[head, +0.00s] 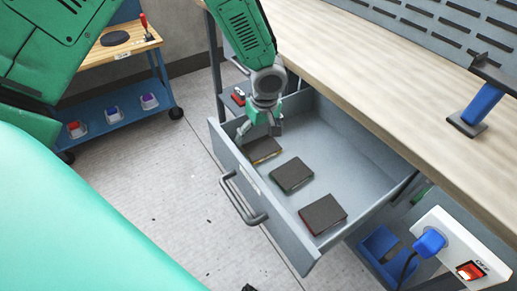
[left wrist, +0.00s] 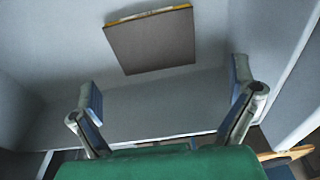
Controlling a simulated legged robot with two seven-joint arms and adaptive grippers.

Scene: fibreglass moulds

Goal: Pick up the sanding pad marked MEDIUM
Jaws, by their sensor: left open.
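Three dark square sanding pads lie in a row on the floor of the open grey drawer (head: 342,150). The one nearest my left gripper has a yellow edge (head: 262,153), the middle one a green edge (head: 291,175), and the one nearest the camera a red edge (head: 323,215). No marking on them is readable, so I cannot tell which is MEDIUM. My left gripper (head: 258,131) is open and empty, close by the yellow-edged pad. In the left wrist view that pad (left wrist: 152,42) lies beyond the spread fingers (left wrist: 166,92), apart from them. My right gripper is not in view.
The drawer's front wall with its handle (head: 240,200) and the wooden bench top (head: 400,95) bound the space around the pads. A blue-handled tool (head: 482,103) stands on the bench. A white switch box (head: 462,250) is at lower right, and a blue cart (head: 115,115) at left.

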